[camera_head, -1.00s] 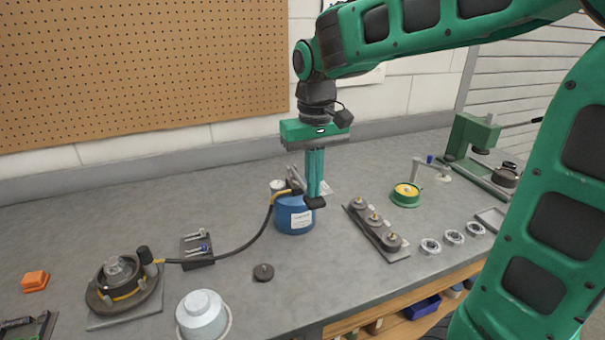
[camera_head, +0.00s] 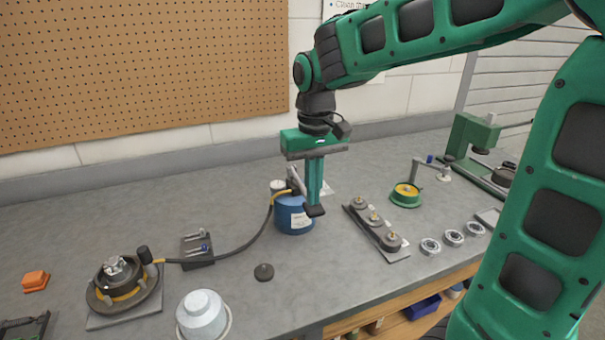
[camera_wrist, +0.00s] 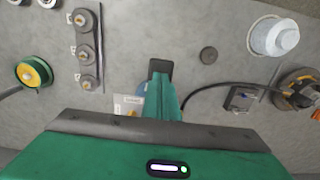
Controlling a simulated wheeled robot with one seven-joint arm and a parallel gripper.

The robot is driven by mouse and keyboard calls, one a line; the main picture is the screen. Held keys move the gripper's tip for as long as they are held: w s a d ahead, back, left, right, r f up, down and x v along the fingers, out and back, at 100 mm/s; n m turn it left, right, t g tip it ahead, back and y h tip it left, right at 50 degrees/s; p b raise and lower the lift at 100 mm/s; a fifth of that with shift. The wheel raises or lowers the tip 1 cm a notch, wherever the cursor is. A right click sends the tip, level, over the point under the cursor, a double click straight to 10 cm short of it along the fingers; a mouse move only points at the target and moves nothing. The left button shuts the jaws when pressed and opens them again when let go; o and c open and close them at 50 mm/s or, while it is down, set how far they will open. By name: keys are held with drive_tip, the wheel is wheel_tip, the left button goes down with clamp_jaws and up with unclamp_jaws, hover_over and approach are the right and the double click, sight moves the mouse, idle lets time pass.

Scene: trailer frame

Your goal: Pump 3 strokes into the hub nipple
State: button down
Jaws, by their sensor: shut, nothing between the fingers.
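A blue grease pump canister (camera_head: 292,216) with a white label stands at the middle of the bench. A grey lever (camera_head: 294,182) shows at its top, partly hidden by my gripper. A black hose (camera_head: 236,248) runs from the pump to the hub (camera_head: 122,284) at the left, ending at a dark coupler (camera_head: 147,256) on the hub's side; whether it sits on the nipple I cannot tell. My gripper (camera_head: 315,209) is shut and empty, pointing down in front of the pump's right side. In the wrist view its fingertips (camera_wrist: 160,68) cover most of the canister.
A white cap (camera_head: 203,315) and a small dark disc (camera_head: 264,272) lie at the front. A rack of dark hubs (camera_head: 376,230), several bearing rings (camera_head: 453,238), a green-yellow spool (camera_head: 406,193) and a green press (camera_head: 478,145) stand right. An orange block (camera_head: 35,281) lies left.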

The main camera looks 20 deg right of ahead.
wheel_tip(320, 180, up, 11)
drive_tip(key=shift+w, duration=0.4)
idle(0.8)
drive_tip(key=shift+r, duration=0.1)
idle(0.5)
drive_tip(key=s+d+f+m, duration=0.3)
drive_tip(key=s+d+f, duration=0.5)
drive_tip(key=s, duration=0.3)
drive_tip(key=s+d+f+m, duration=0.3)
drive_tip(key=s+d+f, duration=0.5)
drive_tip(key=s, duration=0.4)
drive_tip(key=shift+s+d+f, duration=0.25)
drive_tip(key=shift+d+f, duration=0.05)
drive_tip(key=shift+d, duration=0.25)
drive_tip(key=shift+w+f, duration=0.2)
drive_tip(key=shift+w, duration=0.45)
